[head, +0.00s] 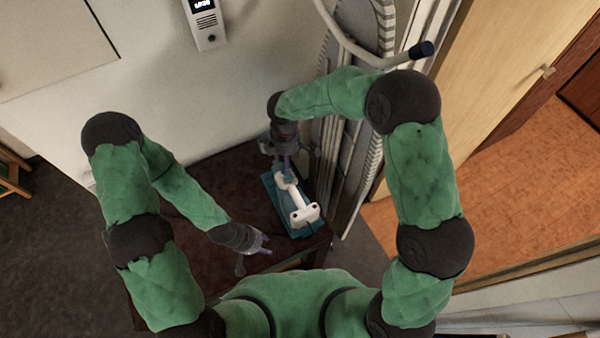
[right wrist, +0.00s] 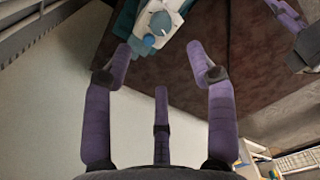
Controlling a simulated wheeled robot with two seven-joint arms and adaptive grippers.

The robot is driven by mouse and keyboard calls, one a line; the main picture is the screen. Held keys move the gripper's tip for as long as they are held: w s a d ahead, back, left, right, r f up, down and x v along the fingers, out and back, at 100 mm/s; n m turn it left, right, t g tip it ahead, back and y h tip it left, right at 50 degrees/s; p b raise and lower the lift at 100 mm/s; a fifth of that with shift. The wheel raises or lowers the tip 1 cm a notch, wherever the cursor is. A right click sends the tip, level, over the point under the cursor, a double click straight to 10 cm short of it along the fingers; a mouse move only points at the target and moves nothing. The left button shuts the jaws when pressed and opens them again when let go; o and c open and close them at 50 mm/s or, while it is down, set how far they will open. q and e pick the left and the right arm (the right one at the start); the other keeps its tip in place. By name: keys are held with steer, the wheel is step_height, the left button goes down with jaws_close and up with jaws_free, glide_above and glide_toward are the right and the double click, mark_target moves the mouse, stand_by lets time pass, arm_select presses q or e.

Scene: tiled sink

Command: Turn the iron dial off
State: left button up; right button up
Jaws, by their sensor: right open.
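A white and teal iron (head: 305,214) rests on the dark brown table. Its white top, with a round blue-grey dial (right wrist: 164,23) and a smaller blue knob (right wrist: 149,40), shows at the top of the right wrist view. My right gripper (head: 285,168) is over the far end of the iron in the head view. In the right wrist view its fingers (right wrist: 160,60) are spread and empty, with the iron beyond the fingertips; I see no contact. My left gripper (head: 256,252) is open and empty, low at the table's near side, left of the iron.
The table's dark top (head: 215,185) is clear left of the iron. A white wall with an intercom (head: 207,22) is behind. A wooden door (head: 490,80) is at right.

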mark_target(288, 177)
step_height(288, 177, down, 11)
steer(key=shift+r+b, duration=0.1)
steer(key=shift+b, duration=0.45)
jaws_close()
